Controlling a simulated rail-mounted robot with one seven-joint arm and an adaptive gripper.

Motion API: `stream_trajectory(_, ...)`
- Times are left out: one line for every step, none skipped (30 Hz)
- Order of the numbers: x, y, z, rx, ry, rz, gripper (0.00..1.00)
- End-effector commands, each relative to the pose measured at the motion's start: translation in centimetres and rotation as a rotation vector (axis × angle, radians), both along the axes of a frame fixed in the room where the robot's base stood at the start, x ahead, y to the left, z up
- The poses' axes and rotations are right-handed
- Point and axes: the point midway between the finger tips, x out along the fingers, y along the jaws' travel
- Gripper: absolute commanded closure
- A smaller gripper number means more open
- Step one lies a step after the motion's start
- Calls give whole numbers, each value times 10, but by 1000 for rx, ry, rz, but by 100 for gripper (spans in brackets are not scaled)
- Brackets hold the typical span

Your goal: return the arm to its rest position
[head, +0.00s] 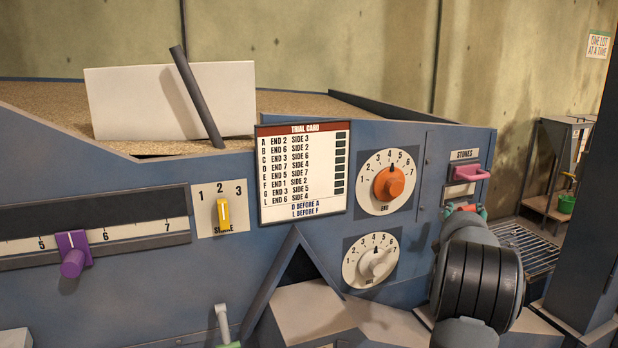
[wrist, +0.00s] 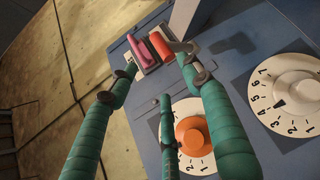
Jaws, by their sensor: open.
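My gripper (head: 465,210) is at the right end of the blue machine panel, just below the pink handle (head: 470,172) under the STONES label. Its green fingers are largely hidden behind my wrist in the head view. In the wrist view my gripper (wrist: 158,82) shows several green fingers spread apart, with nothing held between them. The pink handle (wrist: 160,45) and a red-orange piece (wrist: 178,47) lie beyond the fingertips. I cannot tell whether a fingertip touches the red-orange piece. My arm reaches up from the lower right.
The orange END dial (head: 388,183) and a white dial (head: 376,264) are left of my gripper. The trial card (head: 302,175), yellow slide knob (head: 222,214) and purple slider (head: 72,255) are farther left. A dark post (head: 585,220) stands at right, beside a wire grille (head: 525,245).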

Motion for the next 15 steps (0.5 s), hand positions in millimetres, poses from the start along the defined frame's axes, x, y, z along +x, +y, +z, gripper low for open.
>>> stream_trajectory(8, -6, -4, 2, 3, -3, 51)
stream_trajectory(13, -8, -5, 2, 3, -3, 51)
stream_trajectory(19, -11, -6, 3, 4, -3, 51)
stream_trajectory(24, -14, -6, 3, 3, -4, 51)
stream_trajectory(29, -16, -8, 3, 3, -4, 51)
stream_trajectory(36, -20, -9, 3, 5, -4, 51)
stream_trajectory(41, -22, -9, 2, 4, -5, 51)
stream_trajectory(46, -25, -10, 2, 4, -4, 51)
stream_trajectory(52, -28, -12, 3, 5, -5, 51)
stream_trajectory(58, -31, -12, 2, 4, -6, 51)
stream_trajectory(63, -33, -13, 3, 4, -5, 51)
stream_trajectory(69, -36, -14, 2, 4, -6, 51)
stream_trajectory(74, -39, -15, 3, 4, -7, 51)
stream_trajectory(78, -41, -15, 2, 5, -6, 51)
stream_trajectory(84, -44, -17, 2, 5, -6, 51)
